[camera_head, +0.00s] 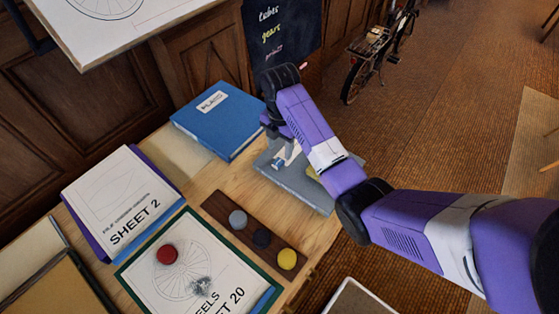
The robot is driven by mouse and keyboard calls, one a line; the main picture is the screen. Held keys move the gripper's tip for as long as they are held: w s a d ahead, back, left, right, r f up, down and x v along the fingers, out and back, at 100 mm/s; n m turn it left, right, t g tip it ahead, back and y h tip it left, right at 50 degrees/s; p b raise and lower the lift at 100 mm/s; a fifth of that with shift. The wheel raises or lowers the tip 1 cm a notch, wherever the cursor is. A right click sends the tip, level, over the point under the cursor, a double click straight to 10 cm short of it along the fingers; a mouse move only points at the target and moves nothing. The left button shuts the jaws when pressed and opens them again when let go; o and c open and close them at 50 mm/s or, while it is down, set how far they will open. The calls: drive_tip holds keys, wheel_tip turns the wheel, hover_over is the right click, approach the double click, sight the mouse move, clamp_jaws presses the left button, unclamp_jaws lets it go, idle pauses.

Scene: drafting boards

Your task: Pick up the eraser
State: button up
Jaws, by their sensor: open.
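A small white and blue block (278,163), which looks like the eraser, lies on a grey-blue flat surface (298,187) at the right side of the wooden table. My gripper (287,151) is open, pointing down at the block from just above or around it. The fingertips are small in the view and overlap the block, so I cannot tell whether they touch it. My purple arm reaches in from the right and hides part of the surface behind.
A blue binder (218,118) lies left of the gripper. A dark wooden strip (217,206) holds grey, black and yellow round pieces. A red round piece (167,254) sits on the wheel drawing (205,262). SHEET 2 (120,199) lies left. A bicycle (376,48) stands on the floor behind.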

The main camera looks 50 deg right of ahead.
sight(280, 160)
drive_tip(key=shift+f+p, duration=0.5)
drive_tip(key=shift+f, duration=2.15)
clamp_jaws()
